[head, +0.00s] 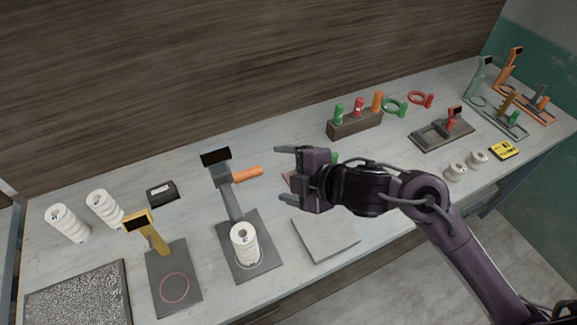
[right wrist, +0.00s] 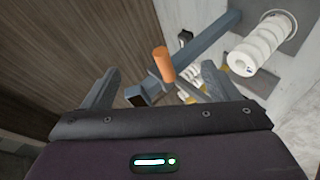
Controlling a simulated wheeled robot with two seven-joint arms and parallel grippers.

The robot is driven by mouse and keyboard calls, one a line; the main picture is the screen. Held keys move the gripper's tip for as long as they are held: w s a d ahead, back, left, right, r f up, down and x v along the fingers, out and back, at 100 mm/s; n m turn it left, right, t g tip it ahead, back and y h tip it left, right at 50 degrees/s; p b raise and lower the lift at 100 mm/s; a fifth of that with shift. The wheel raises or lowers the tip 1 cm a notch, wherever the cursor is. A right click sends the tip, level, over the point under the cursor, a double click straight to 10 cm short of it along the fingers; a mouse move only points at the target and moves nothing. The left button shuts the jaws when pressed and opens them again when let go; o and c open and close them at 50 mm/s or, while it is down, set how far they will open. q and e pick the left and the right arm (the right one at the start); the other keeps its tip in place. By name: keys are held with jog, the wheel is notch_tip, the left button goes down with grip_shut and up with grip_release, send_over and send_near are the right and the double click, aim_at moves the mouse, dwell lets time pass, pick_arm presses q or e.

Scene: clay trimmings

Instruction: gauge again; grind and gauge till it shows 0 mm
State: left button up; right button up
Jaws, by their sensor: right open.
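A grey stand with a dark display (head: 215,156) and an orange handle (head: 247,174) rises from a dark base plate (head: 262,268). A white ribbed cylinder (head: 243,246) stands upright on that plate; it also shows in the right wrist view (right wrist: 262,45). I can read no number on the display. My right gripper (head: 279,176) is open and empty, just right of the orange handle. In the right wrist view the handle (right wrist: 163,64) appears between the spread fingers, and I see no grip on it. My left gripper is not in view.
A yellow stand (head: 150,234) with a ringed plate is at left, near two white ribbed stacks (head: 67,223) (head: 103,210) and a speckled tray (head: 75,298). A grey slab (head: 325,236) lies below my right gripper. A block with coloured handles (head: 355,124) stands behind.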

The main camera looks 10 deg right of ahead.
aim_at(256, 174)
jog(key=w+a+f+n+b, duration=0.1)
jog(key=a+b, duration=0.1)
jog(key=w+a+f+n+b, duration=0.1)
jog(key=w+a+f+b, duration=0.1)
jog(key=w+a+f+g+b, duration=0.1)
jog(key=a+b, duration=0.1)
jog(key=shift+w+a+f+n+y, duration=0.25)
jog(key=shift+a+n+y, duration=0.1)
jog(key=shift+n+y, duration=0.05)
jog(key=shift+w+a+f, duration=0.15)
jog(key=shift+w+a, duration=0.15)
jog(key=shift+w, duration=0.05)
grip_shut()
dwell(0.5)
jog(key=shift+f, duration=0.1)
